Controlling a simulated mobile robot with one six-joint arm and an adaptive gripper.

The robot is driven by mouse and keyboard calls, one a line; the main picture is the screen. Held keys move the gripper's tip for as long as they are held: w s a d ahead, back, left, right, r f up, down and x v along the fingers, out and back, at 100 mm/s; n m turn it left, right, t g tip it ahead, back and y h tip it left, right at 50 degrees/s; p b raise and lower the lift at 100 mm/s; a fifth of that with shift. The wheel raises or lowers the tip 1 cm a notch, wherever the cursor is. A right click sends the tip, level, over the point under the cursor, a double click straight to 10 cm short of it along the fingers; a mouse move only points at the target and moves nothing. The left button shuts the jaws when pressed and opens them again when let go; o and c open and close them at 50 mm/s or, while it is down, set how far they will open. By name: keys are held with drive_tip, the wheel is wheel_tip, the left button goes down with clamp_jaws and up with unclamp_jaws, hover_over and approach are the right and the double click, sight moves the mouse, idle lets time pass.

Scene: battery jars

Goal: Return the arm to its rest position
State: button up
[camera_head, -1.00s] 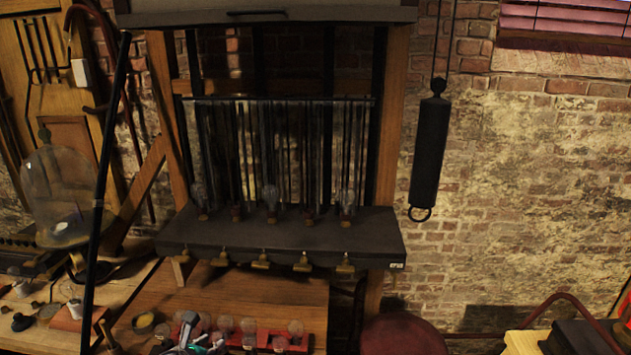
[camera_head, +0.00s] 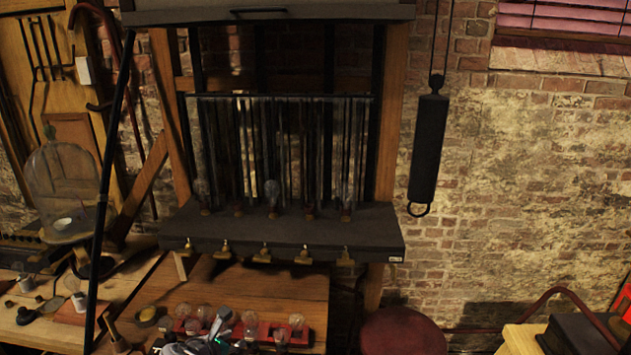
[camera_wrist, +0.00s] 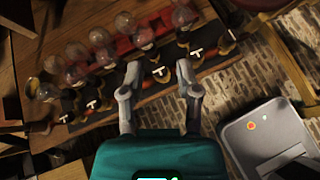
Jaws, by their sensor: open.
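My gripper (camera_wrist: 158,72) shows in the wrist view with its two grey fingers spread apart and nothing between them. Its fingertips appear over the edge of a dark board with brass fittings and white T-shaped marks. In the head view only a small part of my gripper (camera_head: 207,338) shows, at the bottom edge left of the middle, in front of a red rack (camera_head: 265,332) of glass bulbs. The rest of my arm is outside the head view. Several bulbs (camera_wrist: 102,38) also show in the wrist view.
A wooden bench (camera_head: 235,287) carries the bulb rack. A dark shelf (camera_head: 300,232) with bulbs and brass fittings stands above it. A glass bell jar (camera_head: 62,190) stands at left. A black cylinder (camera_head: 428,150) hangs at right. A round red seat (camera_head: 402,332) is below.

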drive_tip(key=d+f+m+g+y+b, duration=0.1)
drive_tip(key=d+f+m, duration=0.4)
drive_tip(key=d+m, duration=0.5)
drive_tip(key=w+d+f+m+g+y+b, duration=0.1)
drive_tip(key=d+f+m+g+b, duration=0.3)
drive_tip(key=d+m, duration=0.6)
drive_tip(key=d+f+m+g+y+b, duration=0.2)
drive_tip(key=d+f+m+g, duration=0.3)
drive_tip(key=d, duration=1.1)
drive_tip(key=shift+w+f+m+g, duration=0.3)
drive_tip(key=shift+f+m, duration=0.7)
drive_tip(key=shift+m, duration=1.4)
